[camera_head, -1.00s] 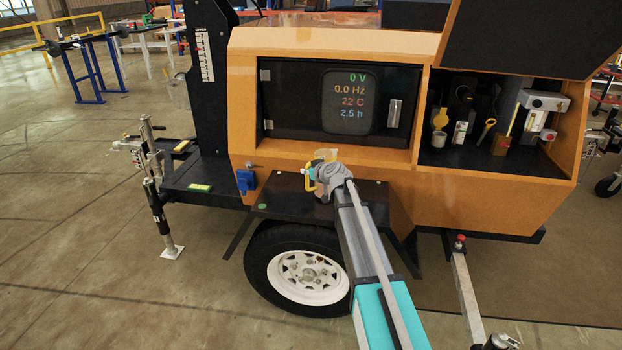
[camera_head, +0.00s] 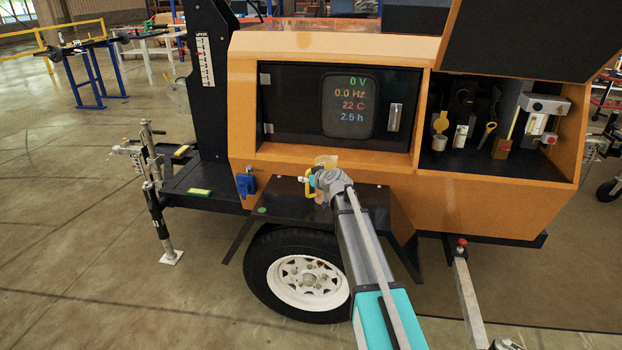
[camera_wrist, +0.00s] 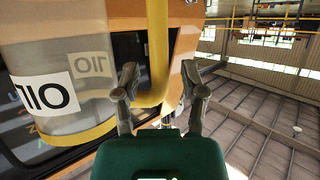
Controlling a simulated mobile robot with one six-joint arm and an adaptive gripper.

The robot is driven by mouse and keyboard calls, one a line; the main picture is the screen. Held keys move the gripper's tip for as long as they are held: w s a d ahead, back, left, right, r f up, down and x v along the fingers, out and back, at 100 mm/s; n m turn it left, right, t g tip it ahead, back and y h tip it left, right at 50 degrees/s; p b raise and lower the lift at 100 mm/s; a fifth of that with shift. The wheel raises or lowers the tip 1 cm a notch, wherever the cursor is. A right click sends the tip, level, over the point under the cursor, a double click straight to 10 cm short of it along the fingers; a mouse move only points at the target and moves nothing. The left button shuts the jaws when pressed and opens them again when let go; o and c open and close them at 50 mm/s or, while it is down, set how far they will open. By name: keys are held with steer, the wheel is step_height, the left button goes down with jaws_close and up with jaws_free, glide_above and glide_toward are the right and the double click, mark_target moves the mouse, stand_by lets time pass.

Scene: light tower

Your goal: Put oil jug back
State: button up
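The oil jug (camera_head: 327,161) is a pale, translucent container with a yellow handle (camera_head: 310,186). In the head view it is just above or on the black fender (camera_head: 280,195), mostly hidden by my gripper; I cannot tell if it touches the fender. In the wrist view the jug body (camera_wrist: 85,110) fills the left, with an upside-down OIL label (camera_wrist: 45,95). Its yellow handle (camera_wrist: 157,55) runs down between my two fingers. My gripper (camera_wrist: 160,78) is open around the handle, with a visible gap on both sides.
The orange light tower trailer (camera_head: 300,165) has a dark display panel (camera_head: 290,110). An open compartment (camera_head: 480,165) at the right holds several small items. A raised dark lid (camera_head: 530,35) hangs above it. The wheel (camera_head: 305,275) is below the fender.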

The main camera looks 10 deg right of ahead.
steer(key=shift+r, duration=0.15)
steer(key=p+v, duration=0.4)
steer(key=v, duration=0.8)
steer(key=shift+p, duration=0.4)
steer(key=shift+a, duration=0.1)
steer(key=s+a+f+m+g+h, duration=0.15)
steer(key=s+f+g, duration=0.25)
steer(key=s, duration=0.5)
steer(key=s+a+f+g, duration=0.25)
steer(key=s+f, duration=0.25)
steer(key=s, duration=0.3)
steer(key=s+d+f+m+g+h, duration=0.1)
steer(key=s+d+m+g+h, duration=0.1)
steer(key=s, duration=0.5)
steer(key=s+d+f+m+g+h, duration=0.1)
steer(key=s+d+g+h, duration=0.1)
steer(key=s, duration=0.5)
steer(key=shift+s+f+m+g, duration=0.3)
steer(key=shift+s+m+g, duration=0.05)
steer(key=shift+g, duration=0.5)
